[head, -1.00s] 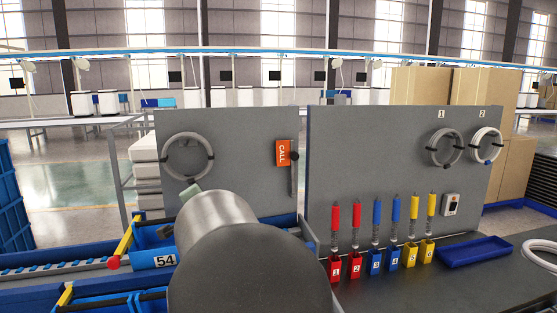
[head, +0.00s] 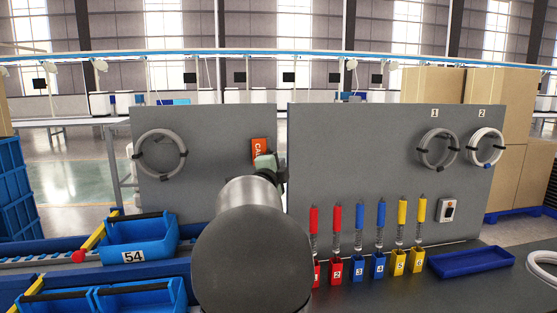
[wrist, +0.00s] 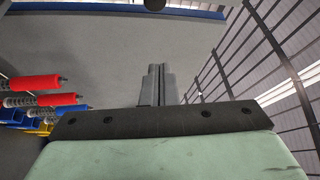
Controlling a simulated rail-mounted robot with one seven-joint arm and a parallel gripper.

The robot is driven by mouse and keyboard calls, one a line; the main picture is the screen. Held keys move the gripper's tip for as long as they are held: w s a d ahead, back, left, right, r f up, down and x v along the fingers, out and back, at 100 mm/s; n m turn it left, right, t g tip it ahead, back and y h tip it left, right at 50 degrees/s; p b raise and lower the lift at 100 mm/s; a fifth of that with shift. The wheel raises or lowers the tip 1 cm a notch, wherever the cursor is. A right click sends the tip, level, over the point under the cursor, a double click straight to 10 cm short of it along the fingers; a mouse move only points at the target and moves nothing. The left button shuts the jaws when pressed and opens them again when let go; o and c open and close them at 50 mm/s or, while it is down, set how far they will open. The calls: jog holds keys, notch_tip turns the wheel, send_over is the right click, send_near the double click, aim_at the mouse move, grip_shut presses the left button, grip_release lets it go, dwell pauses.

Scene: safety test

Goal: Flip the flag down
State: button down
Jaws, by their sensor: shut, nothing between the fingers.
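The orange flag marked CALL (head: 259,146) stands raised at the right edge of the left grey panel (head: 215,125). My gripper (head: 278,166) is in front of it in the head view and covers its lower part and its mount. The wrist view shows the gripper's two fingers (wrist: 157,84) shut together and empty. The flag cannot be made out in the wrist view. I cannot tell whether the gripper touches the flag.
A right grey panel (head: 350,145) stands beside the left one, with coiled cables (head: 437,150) on it. Several red, blue and yellow handled tools (head: 381,216) stand below it. Blue bin 54 (head: 135,258) sits at the left. A blue tray (head: 470,261) lies at the right.

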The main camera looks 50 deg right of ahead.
jog(key=p+x, duration=0.3)
jog(key=x, duration=0.7)
jog(key=w+a, duration=0.1)
jog(key=w+a+f+p, duration=0.1)
jog(key=shift+w+a, duration=0.35)
jog(key=shift+w, duration=0.05)
